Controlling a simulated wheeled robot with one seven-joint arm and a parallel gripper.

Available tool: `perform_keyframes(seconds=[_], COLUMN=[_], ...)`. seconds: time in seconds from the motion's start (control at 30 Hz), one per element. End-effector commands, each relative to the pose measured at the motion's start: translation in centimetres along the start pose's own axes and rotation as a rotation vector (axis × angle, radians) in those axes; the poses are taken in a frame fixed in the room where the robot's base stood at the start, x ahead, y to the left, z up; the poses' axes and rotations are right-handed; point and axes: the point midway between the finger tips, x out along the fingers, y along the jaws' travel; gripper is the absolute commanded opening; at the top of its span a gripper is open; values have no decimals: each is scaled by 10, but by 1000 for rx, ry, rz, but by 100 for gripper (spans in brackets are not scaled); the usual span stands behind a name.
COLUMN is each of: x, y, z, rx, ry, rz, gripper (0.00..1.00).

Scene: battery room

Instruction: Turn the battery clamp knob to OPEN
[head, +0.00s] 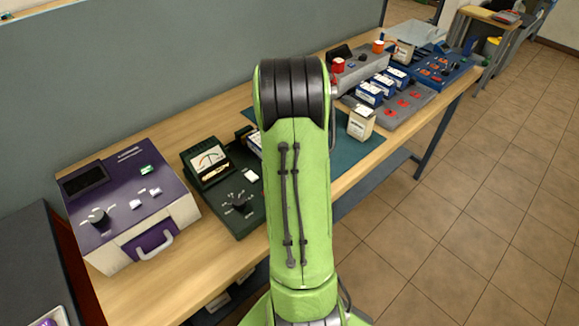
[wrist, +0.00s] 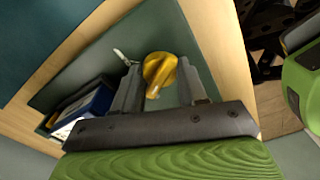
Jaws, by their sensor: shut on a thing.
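In the wrist view a yellow knob (wrist: 160,70) stands on a dark green plate (wrist: 82,62). My gripper (wrist: 157,78) has one finger on each side of the knob and is shut on it. A small silver piece sticks out by the left fingertip. A blue and white battery (wrist: 92,108) lies to the left of the gripper. No OPEN mark can be read. In the head view my green arm hides the knob and the gripper.
A purple instrument (head: 140,205) and a dark green meter (head: 220,180) stand on the wooden bench (head: 180,290) at left. A cream box (head: 361,123) stands on a green mat (head: 345,150). Grey and blue racks with batteries stand farther right. The tiled floor at right is clear.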

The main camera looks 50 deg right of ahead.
Motion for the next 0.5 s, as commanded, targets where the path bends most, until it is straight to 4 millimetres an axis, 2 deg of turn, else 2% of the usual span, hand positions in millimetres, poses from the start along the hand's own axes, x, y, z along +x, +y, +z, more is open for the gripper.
perform_keyframes(seconds=[0.2, 0.5], x=[0, 0], y=[0, 0], z=[0, 0], rx=[-175, -339], ry=[-1, -1], rz=[1, 1], gripper=[11, 11])
